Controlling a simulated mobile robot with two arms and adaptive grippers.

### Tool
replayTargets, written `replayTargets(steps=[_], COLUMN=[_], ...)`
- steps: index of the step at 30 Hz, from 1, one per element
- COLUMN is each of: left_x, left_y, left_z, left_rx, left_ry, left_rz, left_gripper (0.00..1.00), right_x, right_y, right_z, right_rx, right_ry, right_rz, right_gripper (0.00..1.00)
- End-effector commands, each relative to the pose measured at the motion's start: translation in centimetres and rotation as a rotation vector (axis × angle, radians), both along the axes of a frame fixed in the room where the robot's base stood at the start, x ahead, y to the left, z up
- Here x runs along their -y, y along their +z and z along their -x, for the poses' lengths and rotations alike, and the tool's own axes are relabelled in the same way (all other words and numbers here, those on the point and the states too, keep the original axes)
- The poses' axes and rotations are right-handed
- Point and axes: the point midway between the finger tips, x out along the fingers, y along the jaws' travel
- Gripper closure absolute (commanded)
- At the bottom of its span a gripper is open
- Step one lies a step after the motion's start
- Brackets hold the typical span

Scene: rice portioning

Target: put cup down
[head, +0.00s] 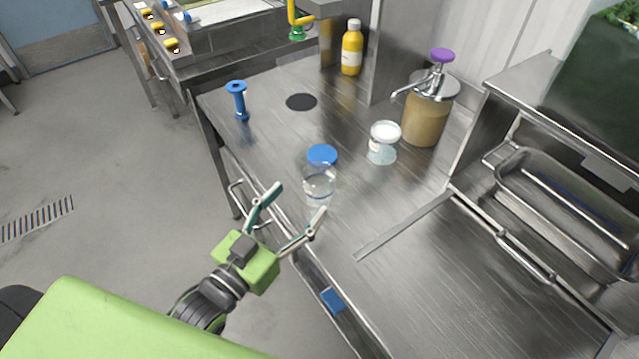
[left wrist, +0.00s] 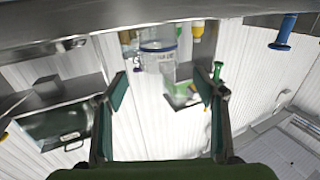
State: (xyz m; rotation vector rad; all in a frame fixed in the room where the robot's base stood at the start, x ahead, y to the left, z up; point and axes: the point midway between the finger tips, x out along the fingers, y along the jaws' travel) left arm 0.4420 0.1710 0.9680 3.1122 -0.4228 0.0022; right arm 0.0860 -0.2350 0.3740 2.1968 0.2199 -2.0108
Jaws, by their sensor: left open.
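A clear cup (head: 319,188) stands upright on the steel worktop near its front edge. My left gripper (head: 297,204) is open just in front of the cup, with its fingers pointing towards it. No contact between fingers and cup is evident. In the left wrist view the clear cup (left wrist: 158,58) shows beyond the open left gripper (left wrist: 161,85), roughly in line with the gap between its fingers. My right gripper is not in view.
A white-lidded tub (head: 385,133) and a brown pump dispenser (head: 428,118) stand to the right. A blue spool-shaped object (head: 237,100) stands at the left edge. The right front worktop is clear.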

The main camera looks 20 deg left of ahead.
Motion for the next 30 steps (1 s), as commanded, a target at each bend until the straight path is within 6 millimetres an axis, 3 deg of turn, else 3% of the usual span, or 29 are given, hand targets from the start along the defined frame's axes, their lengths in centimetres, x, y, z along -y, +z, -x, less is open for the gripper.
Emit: replayTargets(steps=[3,13,21,30], left_x=[0.5,1.1,2.1,2.3], left_y=[0.2,0.3,0.4,0.2], left_z=[-1.8,-4.0,-7.5,-8.2], left_rx=[0.002,0.001,0.000,-0.002], left_ry=[0.001,0.001,0.001,0.001], left_rz=[0.000,-0.001,-0.001,-0.001], left_gripper=[0.36,0.36,0.36,0.36], right_x=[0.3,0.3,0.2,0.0], right_y=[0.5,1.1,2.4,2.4], right_z=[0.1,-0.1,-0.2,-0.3], right_rx=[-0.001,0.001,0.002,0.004], right_ry=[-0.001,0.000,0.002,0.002], right_rz=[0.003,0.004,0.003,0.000], right_gripper=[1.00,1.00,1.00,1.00])
